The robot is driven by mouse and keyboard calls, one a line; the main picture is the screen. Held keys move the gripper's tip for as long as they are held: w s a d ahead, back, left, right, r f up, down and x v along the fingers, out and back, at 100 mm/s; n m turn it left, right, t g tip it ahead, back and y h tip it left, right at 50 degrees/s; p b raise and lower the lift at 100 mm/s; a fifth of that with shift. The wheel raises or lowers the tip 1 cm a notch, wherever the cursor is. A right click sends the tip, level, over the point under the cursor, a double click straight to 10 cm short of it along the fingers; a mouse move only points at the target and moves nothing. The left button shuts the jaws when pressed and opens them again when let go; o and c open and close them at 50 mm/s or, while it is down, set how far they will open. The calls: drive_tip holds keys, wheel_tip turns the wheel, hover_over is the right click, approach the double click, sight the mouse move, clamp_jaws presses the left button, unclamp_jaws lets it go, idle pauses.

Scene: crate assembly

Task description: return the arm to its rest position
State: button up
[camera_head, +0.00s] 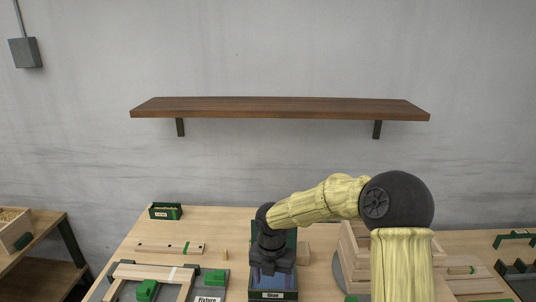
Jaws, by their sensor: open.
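My arm rises at the right of the head view, bends at a dark round joint, and reaches left and down. My gripper (272,273) points down at the end of it, over the green-and-black bin labelled Glue (275,295). It is open. I see nothing held between the fingers, though their tips are small and dark against the bin. I cannot tell whether they touch the bin's contents.
A wooden slatted crate (352,245) stands behind my arm, partly hidden. Left of the bin lie a fixture (206,299), a wooden board (160,247) and green blocks (214,276). A small green box (165,211) stands at the back left. An empty wall shelf (280,107) hangs above.

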drive_tip(key=s+d+r+m+t, duration=0.1)
drive_tip(key=s+d+m, duration=0.6)
drive_tip(key=m, duration=0.9)
drive_tip(key=s+d+r+m+t, duration=0.1)
drive_tip(key=s+d+r+m, duration=0.2)
drive_tip(key=s+d+m, duration=0.4)
drive_tip(key=s+m, duration=0.3)
drive_tip(key=m, duration=0.6)
drive_tip(key=shift+s+r+m+t, duration=0.2)
drive_tip(key=shift+r+m+t, duration=0.1)
drive_tip(key=shift+m, duration=0.1)
